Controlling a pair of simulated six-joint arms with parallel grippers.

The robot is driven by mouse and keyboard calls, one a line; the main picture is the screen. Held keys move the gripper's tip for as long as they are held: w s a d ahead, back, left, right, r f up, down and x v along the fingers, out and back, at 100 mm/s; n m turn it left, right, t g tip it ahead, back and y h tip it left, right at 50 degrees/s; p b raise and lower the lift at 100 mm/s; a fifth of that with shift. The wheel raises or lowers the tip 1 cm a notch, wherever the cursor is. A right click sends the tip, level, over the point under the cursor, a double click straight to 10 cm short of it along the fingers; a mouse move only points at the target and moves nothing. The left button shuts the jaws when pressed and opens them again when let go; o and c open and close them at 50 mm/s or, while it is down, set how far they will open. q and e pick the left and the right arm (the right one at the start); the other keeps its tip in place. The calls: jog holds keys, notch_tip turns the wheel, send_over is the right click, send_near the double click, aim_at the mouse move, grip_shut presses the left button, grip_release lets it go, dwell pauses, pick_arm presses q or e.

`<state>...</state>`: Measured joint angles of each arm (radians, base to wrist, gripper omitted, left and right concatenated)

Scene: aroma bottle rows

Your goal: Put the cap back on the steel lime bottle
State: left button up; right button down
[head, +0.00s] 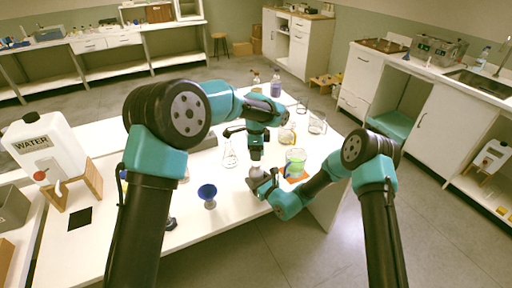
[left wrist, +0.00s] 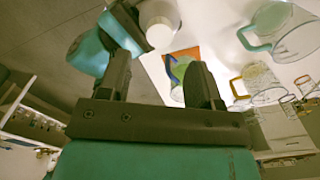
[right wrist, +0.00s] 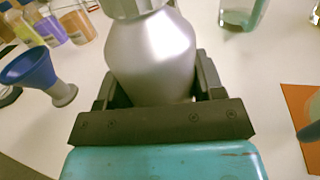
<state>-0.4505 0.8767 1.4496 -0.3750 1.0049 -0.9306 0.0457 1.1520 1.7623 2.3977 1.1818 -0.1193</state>
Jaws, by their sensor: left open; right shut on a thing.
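The steel bottle (right wrist: 150,55) stands upright between the fingers of my right gripper (right wrist: 152,92), which is shut on its body. In the head view the bottle (head: 256,155) is small and partly covered by my arms. A grey ribbed piece (right wrist: 138,7) sits on top of it, cut off by the frame edge; it looks like the cap, but I cannot be sure. In the left wrist view a pale round top (left wrist: 159,36) shows beyond the fingers. My left gripper (left wrist: 160,80) is open and empty, above and apart from the bottle.
A blue funnel (head: 208,192) stands left of the bottle. A beaker of green liquid (head: 295,160) stands on an orange mat (right wrist: 300,105) to the right. Several coloured bottles (right wrist: 45,28) are at the left in the right wrist view.

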aim_at(256, 164)
pick_arm(q)
jog(key=n, duration=0.5)
jog(key=shift+r, duration=0.2)
jog(key=n, duration=0.4)
jog(key=shift+r, duration=0.15)
jog(key=n, duration=0.5)
jog(key=shift+r, duration=0.2)
jog(key=n, duration=0.5)
jog(key=shift+r, duration=0.15)
jog(key=shift+f, duration=4)
